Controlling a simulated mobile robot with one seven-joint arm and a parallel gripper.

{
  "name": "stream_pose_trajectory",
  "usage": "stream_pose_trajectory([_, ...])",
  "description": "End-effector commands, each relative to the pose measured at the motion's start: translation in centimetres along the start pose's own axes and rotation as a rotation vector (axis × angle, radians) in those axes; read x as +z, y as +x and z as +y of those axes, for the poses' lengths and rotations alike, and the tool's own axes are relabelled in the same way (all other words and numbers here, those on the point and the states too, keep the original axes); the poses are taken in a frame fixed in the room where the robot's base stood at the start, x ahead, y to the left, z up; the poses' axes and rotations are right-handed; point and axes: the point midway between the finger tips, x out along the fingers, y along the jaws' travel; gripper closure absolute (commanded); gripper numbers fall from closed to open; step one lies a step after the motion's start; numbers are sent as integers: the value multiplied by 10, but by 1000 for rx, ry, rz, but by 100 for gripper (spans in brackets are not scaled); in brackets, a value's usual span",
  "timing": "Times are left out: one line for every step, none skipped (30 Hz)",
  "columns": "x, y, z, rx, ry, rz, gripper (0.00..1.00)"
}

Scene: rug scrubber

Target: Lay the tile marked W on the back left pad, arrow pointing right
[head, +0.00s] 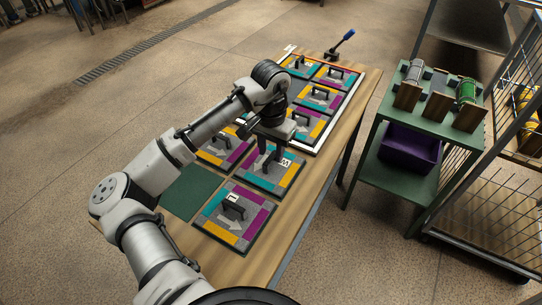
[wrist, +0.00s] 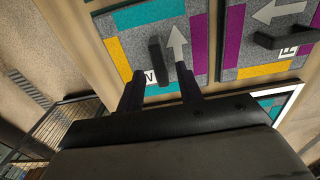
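The tile marked W (head: 288,174) lies flat on the wooden table, grey with teal, purple and orange strips and a black bar handle. In the wrist view, this tile (wrist: 207,48) has its arrow pointing up the picture, and its letter is partly hidden by a finger. My gripper (head: 267,160) is over this tile. In the wrist view, the open fingers of my gripper (wrist: 160,82) are near the handle's lower end, apart from it. A bare dark green pad (head: 190,192) lies at the table's left. I cannot tell which pad is back left.
Another tile (head: 240,236) lies nearer, and one (head: 240,151) is partly behind my arm. A white-edged frame (head: 333,122) holds several tiles at the far end. A green cart (head: 428,122) stands at right.

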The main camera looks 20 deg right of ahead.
Motion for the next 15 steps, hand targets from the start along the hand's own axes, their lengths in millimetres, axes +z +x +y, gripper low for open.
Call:
stream_pose_trajectory([-1, -11, 0, -2, 1, 2, 64])
stream_pose_trajectory([-1, -18, 0, -2, 0, 4, 64])
stream_pose_trajectory([-1, -28, 0, -2, 1, 2, 64])
stream_pose_trajectory([-1, -34, 0, -1, 1, 3, 64])
stream_pose_trajectory([-1, -41, 0, -2, 0, 3, 64])
stream_pose_trajectory([-1, -49, 0, -1, 0, 3, 64])
stream_pose_trajectory([-1, -55, 0, -1, 1, 2, 64])
stream_pose_trajectory([-1, -61, 1, -2, 1, 2, 64])
stream_pose_trajectory([-1, -68, 0, -3, 1, 3, 64])
stream_pose_trajectory([0, -73, 0, -3, 0, 1, 64])
stream_pose_trajectory([0, -77, -1, -4, 0, 1, 64])
stream_pose_trajectory([0, -82, -1, -4, -1, 1, 64])
stream_pose_trajectory([0, -84, 0, -2, 0, 0, 64])
stream_pose_trajectory([0, -87, 0, -2, 0, 0, 64])
stream_pose_trajectory([0, -89, 0, -2, 0, 0, 64])
